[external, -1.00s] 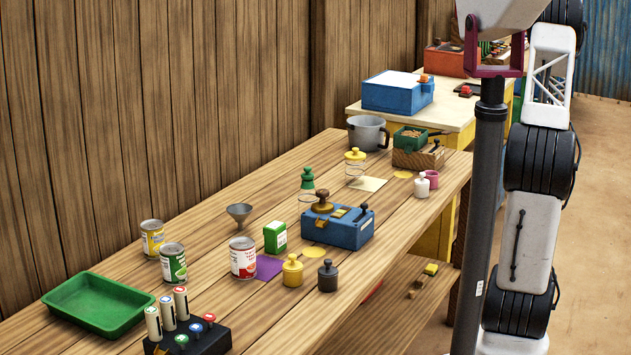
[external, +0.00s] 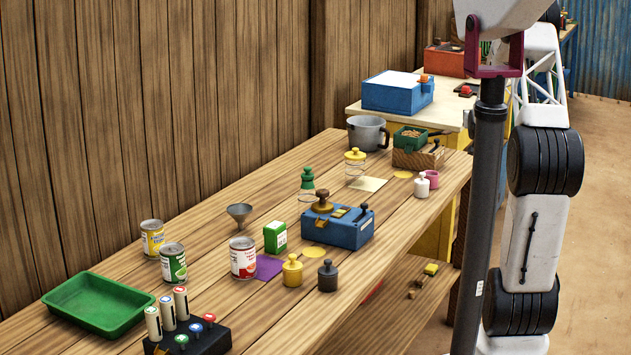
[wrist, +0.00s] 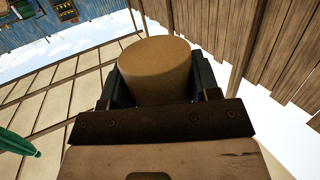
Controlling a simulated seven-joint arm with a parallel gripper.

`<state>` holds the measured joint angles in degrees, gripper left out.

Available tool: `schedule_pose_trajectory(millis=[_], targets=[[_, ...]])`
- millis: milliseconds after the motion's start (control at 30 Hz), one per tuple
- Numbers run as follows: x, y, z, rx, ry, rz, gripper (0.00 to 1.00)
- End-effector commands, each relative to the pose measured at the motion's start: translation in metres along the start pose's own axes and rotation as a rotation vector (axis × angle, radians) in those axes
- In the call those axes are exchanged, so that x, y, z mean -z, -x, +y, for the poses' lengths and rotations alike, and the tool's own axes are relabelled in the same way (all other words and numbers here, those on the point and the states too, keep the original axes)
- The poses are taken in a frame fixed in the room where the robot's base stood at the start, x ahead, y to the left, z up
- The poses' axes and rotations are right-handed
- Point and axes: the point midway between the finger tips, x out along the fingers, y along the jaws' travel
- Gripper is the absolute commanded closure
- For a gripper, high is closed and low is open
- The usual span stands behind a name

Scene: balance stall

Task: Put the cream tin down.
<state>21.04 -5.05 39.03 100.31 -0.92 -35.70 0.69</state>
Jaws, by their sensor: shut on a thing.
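In the wrist view my gripper (wrist: 158,88) is shut on the cream tin (wrist: 156,68), a plain tan cylinder with a flat round end. One dark finger presses on each side of it. The dark palm bar hides the tin's near end. The tin appears held up in the air, with no surface seen touching it. In the external view neither my gripper nor the tin shows; only parts of my arm stand at the right.
The wooden bench (external: 215,300) carries a green tray (external: 98,303), several labelled cans, a blue box (external: 337,228), a funnel (external: 239,213), a purple square (external: 268,267) and small weights. A yellow table (external: 420,118) stands behind. Bare planks show along the bench's front.

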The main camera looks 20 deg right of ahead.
Motion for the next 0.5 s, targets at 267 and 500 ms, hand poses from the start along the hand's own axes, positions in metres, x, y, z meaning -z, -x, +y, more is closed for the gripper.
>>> schedule_pose_trajectory(millis=[267, 500], targets=[[0.000, 0.004, -0.081, 0.092, 0.014, 0.000, 0.67], [-0.002, 0.013, -0.149, 0.169, 0.026, 0.000, 0.67]])
